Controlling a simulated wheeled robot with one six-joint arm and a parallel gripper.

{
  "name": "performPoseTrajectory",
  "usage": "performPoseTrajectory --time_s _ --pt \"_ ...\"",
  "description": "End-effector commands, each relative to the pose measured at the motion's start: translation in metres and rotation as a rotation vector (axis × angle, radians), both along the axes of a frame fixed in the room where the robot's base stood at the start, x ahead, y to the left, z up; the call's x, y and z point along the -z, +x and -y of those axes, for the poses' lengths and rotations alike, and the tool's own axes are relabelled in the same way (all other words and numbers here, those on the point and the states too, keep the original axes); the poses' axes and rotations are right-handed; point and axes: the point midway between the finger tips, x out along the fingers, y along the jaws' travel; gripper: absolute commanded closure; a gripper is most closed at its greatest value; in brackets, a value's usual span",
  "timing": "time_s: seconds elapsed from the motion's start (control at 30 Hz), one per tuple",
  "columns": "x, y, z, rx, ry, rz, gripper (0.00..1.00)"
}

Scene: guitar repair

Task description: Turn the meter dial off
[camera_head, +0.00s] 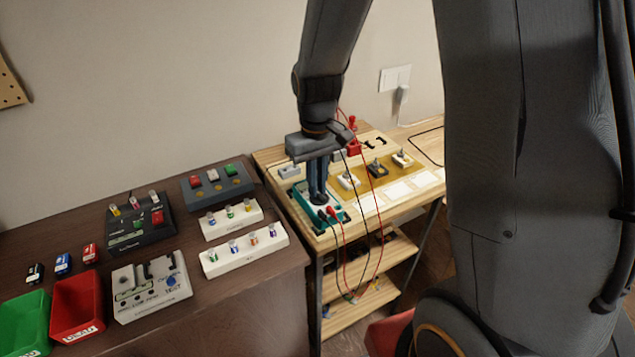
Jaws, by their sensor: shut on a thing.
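A green meter (335,218) lies on the near left corner of the light wooden bench, with red and black leads plugged into it. My gripper (318,196) points straight down over the meter. Its fingers are shut on the dark round meter dial (318,201) on the meter's face. The fingers cover most of the dial, so its pointer and setting cannot be read.
The light wooden bench (375,215) holds several small switches on a yellow-brown strip (375,170). Red and black leads hang off its front edge. A dark table (240,290) at the left carries several pedals, a tester box (150,287), a red bin (78,305) and a green bin (25,318).

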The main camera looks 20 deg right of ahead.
Motion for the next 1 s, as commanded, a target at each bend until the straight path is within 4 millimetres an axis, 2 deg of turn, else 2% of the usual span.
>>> performPoseTrajectory --time_s 0.37,0.4,0.5,0.83,1.0 --pt "0.000 0.000 0.000 -0.005 0.000 0.001 1.00" --pt "0.000 0.000 0.000 -0.005 0.000 0.001 0.87" --pt "0.000 0.000 0.000 -0.005 0.000 0.001 0.72" --pt "-0.002 0.001 0.000 -0.004 0.000 0.002 0.72" --pt "-0.018 0.002 0.000 -0.004 0.000 0.005 0.72"
